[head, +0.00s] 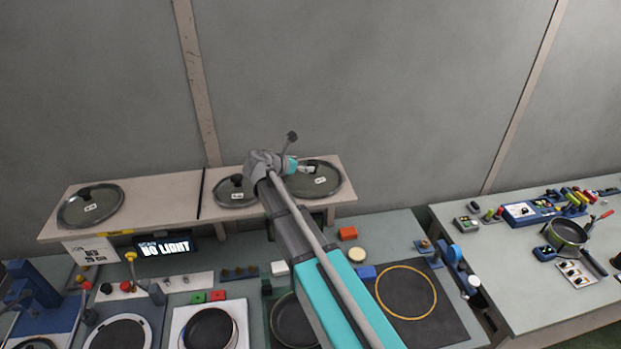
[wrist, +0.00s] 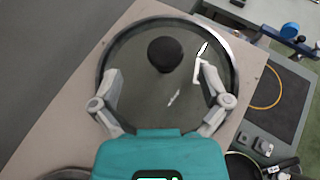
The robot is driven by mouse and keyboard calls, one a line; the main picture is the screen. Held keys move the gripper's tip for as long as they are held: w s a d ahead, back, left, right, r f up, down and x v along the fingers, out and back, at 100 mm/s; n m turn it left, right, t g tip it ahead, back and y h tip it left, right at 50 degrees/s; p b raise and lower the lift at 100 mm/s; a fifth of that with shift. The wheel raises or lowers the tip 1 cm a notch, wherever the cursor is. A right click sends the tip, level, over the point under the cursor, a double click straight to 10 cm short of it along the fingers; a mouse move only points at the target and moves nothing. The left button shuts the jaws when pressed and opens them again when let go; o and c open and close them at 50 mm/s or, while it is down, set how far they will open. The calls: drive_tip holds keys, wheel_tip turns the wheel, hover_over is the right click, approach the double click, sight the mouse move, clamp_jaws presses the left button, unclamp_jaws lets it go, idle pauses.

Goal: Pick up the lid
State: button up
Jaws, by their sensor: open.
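Several round glass lids with dark knobs lie on the raised beige shelf. In the wrist view, one lid (wrist: 135,75) with a dark rim and a black knob (wrist: 165,55) fills the middle. My gripper (wrist: 155,80) is open above this lid, its fingers spread to either side, with the knob ahead of and between them. In the head view this right lid (head: 325,183) is partly hidden by my gripper (head: 308,170). A smaller lid (head: 228,193) lies just left of my arm, and another lid (head: 90,207) lies at the shelf's left end.
The shelf (head: 165,200) has bare room between the left lid and a thin black divider. Below it, the counter holds pans, buttons and a dark mat with a yellow ring (head: 405,292). A second table (head: 530,270) stands at right. A grey wall is behind.

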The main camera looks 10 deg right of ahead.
sight(312, 164)
drive_tip(key=x, duration=0.1)
drive_tip(key=b+x, duration=0.1)
drive_tip(key=x, duration=0.1)
drive_tip(key=shift+s+d+f, duration=0.15)
drive_tip(key=shift+s+d, duration=0.05)
drive_tip(key=shift+w+d+f+b, duration=0.25)
drive_tip(key=shift+w+d+b, duration=0.1)
drive_tip(key=shift+d, duration=0.2)
clamp_jaws()
